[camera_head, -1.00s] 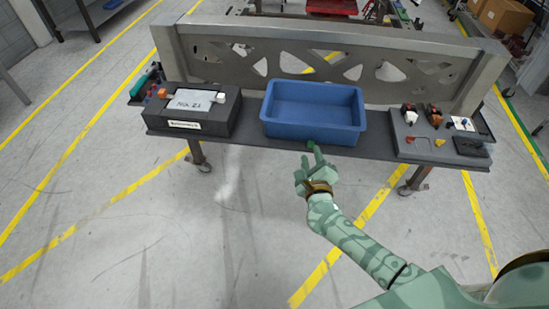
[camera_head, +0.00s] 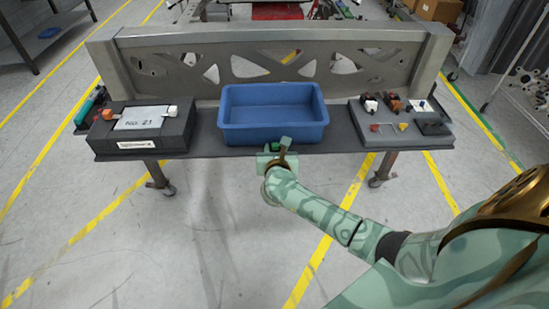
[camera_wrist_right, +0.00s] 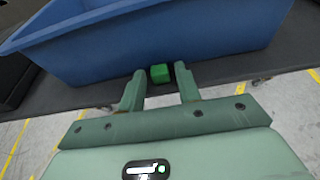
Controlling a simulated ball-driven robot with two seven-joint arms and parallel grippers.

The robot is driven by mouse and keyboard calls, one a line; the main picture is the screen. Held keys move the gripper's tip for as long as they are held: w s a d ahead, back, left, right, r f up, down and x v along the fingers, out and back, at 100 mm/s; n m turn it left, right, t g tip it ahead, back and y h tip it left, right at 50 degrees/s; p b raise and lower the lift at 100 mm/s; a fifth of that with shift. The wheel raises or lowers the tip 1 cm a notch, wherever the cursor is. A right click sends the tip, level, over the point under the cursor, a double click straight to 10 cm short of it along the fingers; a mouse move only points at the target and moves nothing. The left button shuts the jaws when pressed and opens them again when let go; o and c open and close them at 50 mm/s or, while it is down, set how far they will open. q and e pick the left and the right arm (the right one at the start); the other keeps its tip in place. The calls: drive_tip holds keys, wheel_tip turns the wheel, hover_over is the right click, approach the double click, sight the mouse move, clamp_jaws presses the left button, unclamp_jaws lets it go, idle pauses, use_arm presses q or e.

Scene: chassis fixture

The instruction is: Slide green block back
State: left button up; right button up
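The small green block (camera_wrist_right: 160,73) lies on the dark grey shelf (camera_wrist_right: 228,68), at the near side of the blue bin (camera_wrist_right: 160,48). In the head view the block (camera_head: 275,147) is partly hidden by my right gripper (camera_head: 277,155), in front of the bin (camera_head: 273,133). In the right wrist view my right gripper (camera_wrist_right: 159,85) is open. Its two fingers stand to the left and right of the block, with a gap visible on each side. The block is just ahead of and between the fingertips. My left gripper is in neither view.
A grey board with small parts (camera_head: 398,126) lies to the right. A metal panel with cutouts (camera_head: 200,66) rises behind. The floor in front of the shelf is free.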

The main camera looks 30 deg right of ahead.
drive_tip(key=shift+r, duration=0.1)
drive_tip(key=c, duration=0.6)
drive_tip(key=shift+s+a+p, duration=0.3)
drive_tip(key=shift+s+a, duration=0.05)
drive_tip(key=shift+s, duration=0.3)
drive_tip(key=o, duration=0.8)
drive_tip(key=shift+o, duration=0.2)
drive_tip(key=s+r+p, duration=0.1)
drive_tip(key=s+a+r+p, duration=0.1)
drive_tip(key=p, duration=0.1)
drive_tip(key=s+a+r+p, duration=0.1)
drive_tip(key=r, duration=0.1)
drive_tip(key=shift+s+p, duration=0.2)
drive_tip(key=shift+p, duration=0.15)
